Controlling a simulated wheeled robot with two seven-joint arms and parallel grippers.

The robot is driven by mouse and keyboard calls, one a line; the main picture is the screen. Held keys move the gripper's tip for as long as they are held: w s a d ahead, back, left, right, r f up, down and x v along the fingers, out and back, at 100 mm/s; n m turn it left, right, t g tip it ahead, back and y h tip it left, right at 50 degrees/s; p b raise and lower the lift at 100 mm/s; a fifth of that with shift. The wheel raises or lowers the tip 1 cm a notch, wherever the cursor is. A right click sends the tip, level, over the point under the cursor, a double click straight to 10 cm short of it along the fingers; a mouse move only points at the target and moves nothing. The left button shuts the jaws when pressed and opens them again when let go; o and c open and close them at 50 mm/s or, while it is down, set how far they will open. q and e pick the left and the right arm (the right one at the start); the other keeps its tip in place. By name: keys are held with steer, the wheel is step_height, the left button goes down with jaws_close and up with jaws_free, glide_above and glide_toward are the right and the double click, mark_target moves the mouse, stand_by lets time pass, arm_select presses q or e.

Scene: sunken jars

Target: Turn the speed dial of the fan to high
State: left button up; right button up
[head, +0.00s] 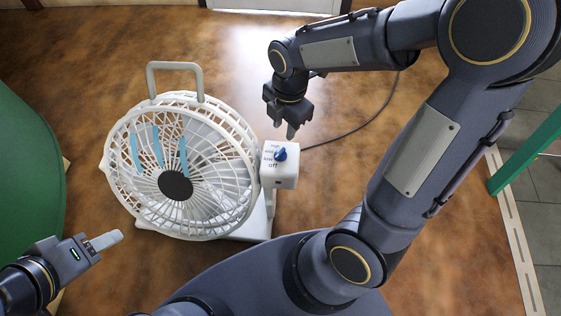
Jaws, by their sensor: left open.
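A white fan (230,178) with a round grille, dark hub and top handle stands on the brown floor. A white control box (283,180) sits at its right side. On its top is a blue speed dial (281,155) with small labels, "off" being the most readable. I cannot tell which label the dial points at. My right gripper (288,132) points down just above and behind the dial, apart from it in the picture; whether its fingers are open or shut is unclear. My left gripper (113,238) is open and empty at the lower left, left of the fan.
Light blue ribbons (157,146) hang on the grille. A dark cable (362,126) runs from the box along the floor to the upper right. A green rounded surface (28,165) is at the left and a green bar (525,153) at the right. Floor behind the fan is clear.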

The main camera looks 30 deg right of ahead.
mark_target(281, 151)
steer(key=f+n, duration=0.1)
steer(key=f, duration=0.1)
steer(key=w+f+n+b, duration=0.1)
steer(key=f, duration=0.1)
steer(key=shift+w+a+f+h, duration=0.2)
steer(key=shift+f+h, duration=0.15)
steer(key=shift+h, duration=0.05)
steer(key=shift+n, duration=0.3)
step_height(281, 151, down, 7)
steer(key=b, duration=0.4)
steer(key=shift+f, duration=0.2)
arm_select(q)
step_height(281, 151, down, 6)
steer(key=shift+f, duration=0.2)
arm_select(e)
steer(key=shift+c, duration=0.3)
jaws_close()
